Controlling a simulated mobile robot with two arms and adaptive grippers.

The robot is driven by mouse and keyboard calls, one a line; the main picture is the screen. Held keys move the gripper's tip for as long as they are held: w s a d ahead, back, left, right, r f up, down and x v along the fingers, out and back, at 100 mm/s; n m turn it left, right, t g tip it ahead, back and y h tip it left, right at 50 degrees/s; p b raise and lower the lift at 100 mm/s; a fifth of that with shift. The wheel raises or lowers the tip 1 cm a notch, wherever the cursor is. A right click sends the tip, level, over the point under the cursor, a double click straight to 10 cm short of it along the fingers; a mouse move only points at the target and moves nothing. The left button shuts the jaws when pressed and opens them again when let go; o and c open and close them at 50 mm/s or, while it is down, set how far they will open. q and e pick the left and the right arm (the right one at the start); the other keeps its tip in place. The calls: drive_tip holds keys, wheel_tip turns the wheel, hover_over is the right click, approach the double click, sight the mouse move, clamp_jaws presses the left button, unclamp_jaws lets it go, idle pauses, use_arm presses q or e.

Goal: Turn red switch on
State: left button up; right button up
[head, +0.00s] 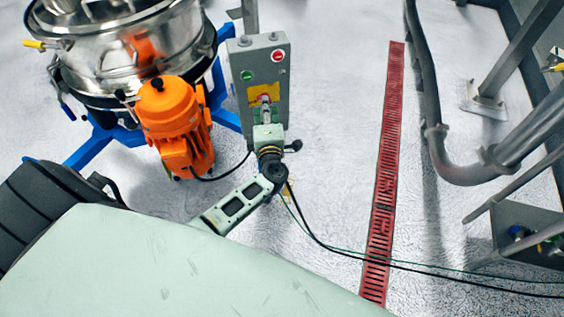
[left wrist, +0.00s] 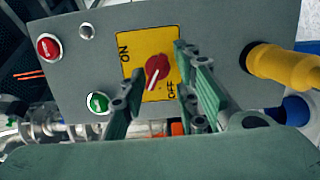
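The red switch (left wrist: 157,69) is a rotary knob on a yellow plate (left wrist: 146,40) marked ON and OFF, on the front of a grey control box (left wrist: 222,30). In the left wrist view its white line slants down, its lower end left of the OFF mark. In the head view the box (head: 240,62) stands upright, and the switch is mostly hidden by my gripper. My left gripper (head: 265,106) is in front of the plate. In the left wrist view its fingers (left wrist: 160,92) are apart, either side of the switch; contact cannot be told. My right gripper is not in view.
The box also has a green button (left wrist: 97,102) and a red button (left wrist: 47,47). Left of it stand an orange motor (head: 172,115) and the steel sifter (head: 135,50) on blue legs. A red floor grate (head: 385,170) and grey pipes lie right, with open floor between.

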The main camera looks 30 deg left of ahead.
use_arm(q)
drive_tip(key=v, duration=0.7)
drive_tip(key=s+d+f+m+g+h+b, duration=0.1)
drive_tip(key=s+d+f+m+h, duration=0.2)
drive_tip(key=f+m, duration=0.3)
drive_tip(key=s+d+f+m+g+h+b, duration=0.1)
drive_tip(key=s+d+f+m+h, duration=0.3)
drive_tip(key=f, duration=1.1)
drive_tip(key=s+d+f+m+g+h+b, duration=0.1)
drive_tip(key=s+d+f+m+h+b, duration=0.1)
drive_tip(key=s+d+f+m, duration=0.3)
wheel_tip(320, 180, down, 6)
drive_tip(key=m+h, duration=0.1)
drive_tip(key=m, duration=0.2)
drive_tip(key=shift+s+m+h, duration=0.2)
drive_tip(key=shift+m+h, duration=0.1)
drive_tip(key=shift+h, duration=0.1)
